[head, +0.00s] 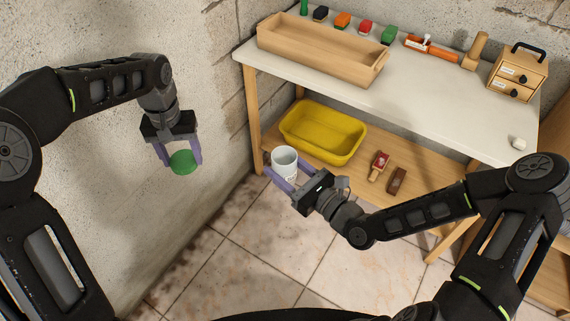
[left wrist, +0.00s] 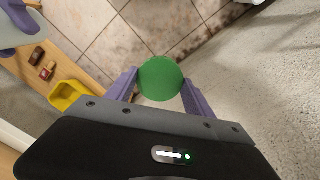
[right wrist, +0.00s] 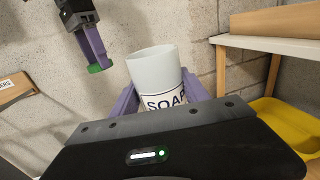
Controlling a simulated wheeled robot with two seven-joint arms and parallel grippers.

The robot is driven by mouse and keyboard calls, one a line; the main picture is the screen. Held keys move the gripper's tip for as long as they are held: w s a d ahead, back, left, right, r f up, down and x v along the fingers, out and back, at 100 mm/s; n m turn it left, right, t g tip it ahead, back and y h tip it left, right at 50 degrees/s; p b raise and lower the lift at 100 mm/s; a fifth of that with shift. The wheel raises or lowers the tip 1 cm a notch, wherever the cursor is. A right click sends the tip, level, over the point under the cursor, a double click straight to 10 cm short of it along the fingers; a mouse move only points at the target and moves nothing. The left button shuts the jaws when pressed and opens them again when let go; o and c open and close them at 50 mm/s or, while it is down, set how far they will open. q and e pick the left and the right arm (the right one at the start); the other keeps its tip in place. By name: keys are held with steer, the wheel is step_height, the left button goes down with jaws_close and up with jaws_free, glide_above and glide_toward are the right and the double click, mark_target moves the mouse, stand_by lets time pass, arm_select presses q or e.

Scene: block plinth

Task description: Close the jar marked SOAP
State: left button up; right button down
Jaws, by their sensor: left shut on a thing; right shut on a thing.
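The jar marked SOAP (right wrist: 153,68) is white, with its label partly hidden by my gripper in the right wrist view. It is open at the top, and it shows in the head view (head: 285,158). My right gripper (head: 281,178) is shut on the jar and holds it upright in front of the lower shelf. A round green lid (head: 183,162) is held in my left gripper (head: 182,158), near the wall to the left of the jar and apart from it. The lid also shows from its flat face in the left wrist view (left wrist: 160,79).
A workbench (head: 425,110) carries a wooden trough (head: 320,58), several small coloured items and a small drawer box (head: 516,76). Its lower shelf (head: 362,190) holds a yellow bin (head: 322,130) and two brushes or blocks. The space between my grippers is clear.

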arm_select(q)
steer(key=d+r+m, duration=0.3)
steer(key=d+r, duration=0.2)
steer(key=d, duration=0.8)
steer(key=m, duration=0.3)
glide_toward(284, 150)
steer(key=s, duration=0.3)
steer(key=shift+w+r, duration=0.15)
steer(key=shift+r, duration=0.05)
steer(key=shift+f, duration=0.1)
steer(key=shift+a+f, duration=0.1)
steer(key=shift+f, duration=1.85)
steer(key=shift+f, duration=0.85)
steer(key=shift+f, duration=0.6)
steer(key=shift+m, duration=0.4)
